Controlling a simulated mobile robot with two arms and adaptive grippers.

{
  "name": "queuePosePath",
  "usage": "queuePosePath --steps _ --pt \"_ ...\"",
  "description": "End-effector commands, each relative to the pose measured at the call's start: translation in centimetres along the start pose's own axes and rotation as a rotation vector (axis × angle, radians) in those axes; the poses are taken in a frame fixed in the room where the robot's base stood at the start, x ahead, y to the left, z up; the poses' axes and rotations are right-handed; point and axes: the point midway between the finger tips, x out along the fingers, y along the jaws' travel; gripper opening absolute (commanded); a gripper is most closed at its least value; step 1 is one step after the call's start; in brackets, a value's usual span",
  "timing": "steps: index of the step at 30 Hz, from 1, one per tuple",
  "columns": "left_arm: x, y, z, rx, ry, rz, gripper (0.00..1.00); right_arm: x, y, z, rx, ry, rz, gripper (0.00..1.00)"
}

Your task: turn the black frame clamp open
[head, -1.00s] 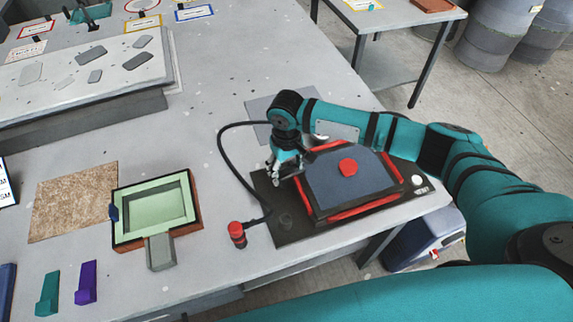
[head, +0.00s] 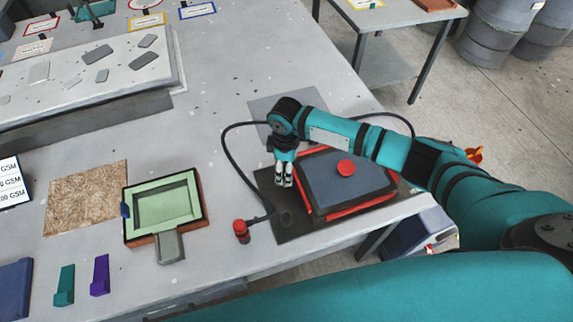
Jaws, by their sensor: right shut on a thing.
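The vacuum press has a dark base plate (head: 283,228), a red-edged frame (head: 340,211) and a blue-grey panel (head: 348,180) with a red knob (head: 346,168). My right gripper (head: 284,183) points down at the left edge of the frame. Its fingers are close together, shut on the black frame clamp. The clamp is small and mostly hidden by the fingers, so I cannot tell how far it is turned. My right forearm covers the far right side of the frame. My left gripper is not in view.
A red-capped fitting (head: 241,230) on a black hose (head: 227,155) stands left of the base plate. A green tray mould (head: 163,238) and a brown fibre mat (head: 88,198) lie further left. The table's front edge is close to the press.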

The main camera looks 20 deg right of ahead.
Motion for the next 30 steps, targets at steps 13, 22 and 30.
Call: queuePosePath --steps 13,22,30 --pt "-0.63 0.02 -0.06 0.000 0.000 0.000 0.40 -0.20 0.06 -0.39 -0.350 0.004 0.003 0.30" --pt "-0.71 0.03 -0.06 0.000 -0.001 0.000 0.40 -0.20 0.06 -0.47 -0.464 0.005 0.004 0.30" --pt "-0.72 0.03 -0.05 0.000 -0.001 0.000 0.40 -0.20 0.06 -0.50 -0.490 0.005 0.005 0.30"
